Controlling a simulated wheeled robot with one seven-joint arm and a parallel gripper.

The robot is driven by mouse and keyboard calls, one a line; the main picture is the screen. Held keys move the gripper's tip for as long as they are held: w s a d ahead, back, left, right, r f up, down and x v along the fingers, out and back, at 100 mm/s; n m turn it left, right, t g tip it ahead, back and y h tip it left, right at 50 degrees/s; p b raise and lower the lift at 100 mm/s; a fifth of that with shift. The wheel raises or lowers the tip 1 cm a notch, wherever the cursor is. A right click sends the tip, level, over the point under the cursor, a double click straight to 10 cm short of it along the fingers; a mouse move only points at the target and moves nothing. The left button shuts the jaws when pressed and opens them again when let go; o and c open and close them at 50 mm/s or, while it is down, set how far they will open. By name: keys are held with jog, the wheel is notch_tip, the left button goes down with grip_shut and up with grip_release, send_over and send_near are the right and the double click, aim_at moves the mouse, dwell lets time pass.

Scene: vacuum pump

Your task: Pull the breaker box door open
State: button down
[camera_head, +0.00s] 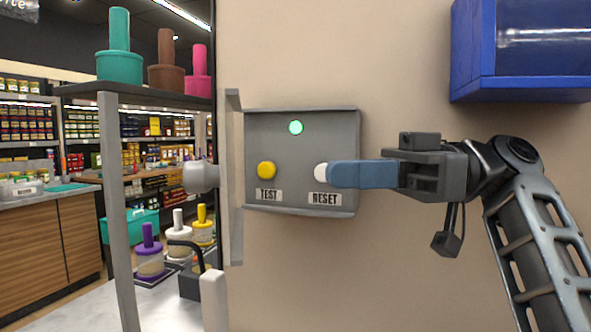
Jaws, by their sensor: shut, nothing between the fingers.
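The breaker box (300,190) is on the beige wall, and its grey inside panel is exposed. Its door (234,180) stands swung open at the left side, seen nearly edge-on. A round grey knob (200,177) sticks out to the left from the door's outer face. The panel has a yellow TEST button (266,170), a lit green light (295,127) and a white RESET button (321,171). My gripper (335,173) is shut and empty, with its blue fingertips at the RESET button, partly covering it. I cannot tell whether they touch it. It is well right of the door.
A blue box (522,50) is on the wall at upper right. At left, a grey shelf (135,97) holds teal, brown and pink pump-like objects. More such objects stand on a white surface (160,310) below. The wall under the breaker box is clear.

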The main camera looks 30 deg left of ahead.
jog(key=p, duration=0.2)
send_near(190, 192)
jog(key=a, duration=0.2)
jog(key=s+a+r, duration=0.1)
jog(key=shift+s+a, duration=0.1)
jog(key=shift+s, duration=0.05)
jog(key=shift+s+a+f+m+t+y, duration=0.15)
jog(key=shift+s+a+m+t+y, duration=0.05)
jog(key=shift+s+m+t+y, duration=0.1)
jog(key=s+a+m+t+y+b, duration=0.1)
jog(key=s+a+t, duration=0.1)
jog(key=s+a+m+t+y+b, duration=0.1)
jog(key=s+a+m+t, duration=0.1)
jog(key=t, duration=0.1)
jog(key=shift+a+m+y, duration=0.25)
jog(key=shift+m+y, duration=0.05)
jog(key=shift+y, duration=0.1)
jog(key=shift+a, duration=0.25)
jog(key=shift+s, duration=0.1)
jog(key=shift+d, duration=0.1)
